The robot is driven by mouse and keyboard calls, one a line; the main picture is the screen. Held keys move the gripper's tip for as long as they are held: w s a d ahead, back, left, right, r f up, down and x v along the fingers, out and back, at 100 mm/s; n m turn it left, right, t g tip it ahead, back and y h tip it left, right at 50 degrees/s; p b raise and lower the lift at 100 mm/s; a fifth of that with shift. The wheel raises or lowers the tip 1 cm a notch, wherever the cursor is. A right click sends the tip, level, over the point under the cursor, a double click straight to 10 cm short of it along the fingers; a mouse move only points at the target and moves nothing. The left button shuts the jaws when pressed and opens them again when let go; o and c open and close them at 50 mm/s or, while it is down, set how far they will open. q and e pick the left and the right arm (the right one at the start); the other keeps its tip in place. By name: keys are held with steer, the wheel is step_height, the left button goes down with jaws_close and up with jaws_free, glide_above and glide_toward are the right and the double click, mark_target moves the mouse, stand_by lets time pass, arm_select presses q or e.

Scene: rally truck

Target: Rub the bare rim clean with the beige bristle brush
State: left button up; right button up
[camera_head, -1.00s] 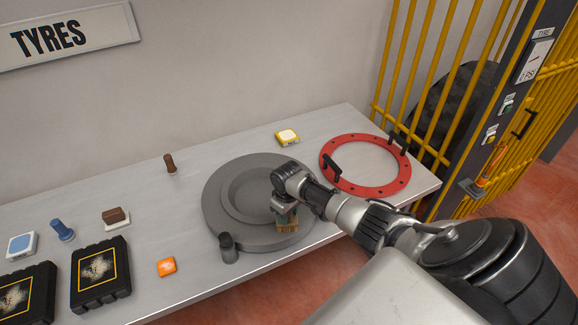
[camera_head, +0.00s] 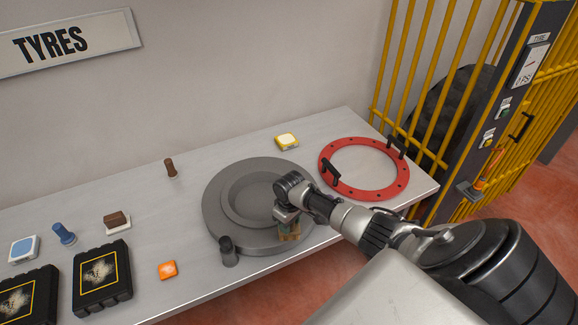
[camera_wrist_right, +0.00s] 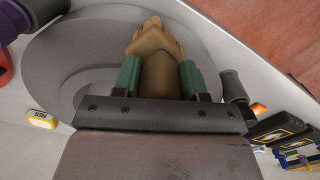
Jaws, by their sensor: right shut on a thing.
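The bare rim (camera_head: 222,217) is a grey round disc with a sunken centre, lying flat on the bench. It also fills much of the right wrist view (camera_wrist_right: 50,58). My right gripper (camera_head: 288,226) is over the front right part of the rim. Its green-lined fingers are shut on the beige bristle brush (camera_head: 289,237). In the right wrist view the brush (camera_wrist_right: 158,68) sits between the fingers (camera_wrist_right: 159,78), bristles pointing away from the wrist. Whether the bristles touch the rim I cannot tell. My left gripper is not in view.
A dark grey cylinder (camera_head: 228,253) stands at the rim's front left edge. A red ring (camera_head: 327,180) with black handles lies to the right. An orange block (camera_head: 167,270), a yellow block (camera_head: 287,141) and a brown-handled tool (camera_head: 170,167) lie around. Yellow bars (camera_head: 420,80) stand behind.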

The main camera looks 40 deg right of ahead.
steer(key=shift+f, duration=0.15)
steer(key=shift+w+d+b, duration=0.1)
steer(key=shift+w+b, duration=0.3)
steer(key=shift+b, duration=0.05)
steer(key=shift+w+d+b, duration=0.15)
steer(key=shift+w+b, duration=0.15)
steer(key=shift+w, duration=0.2)
steer(key=shift+s, duration=0.15)
steer(key=shift+s+a+p, duration=0.2)
steer(key=shift+s+p, duration=0.4)
steer(key=shift+p, duration=0.15)
steer(key=shift+s, duration=0.2)
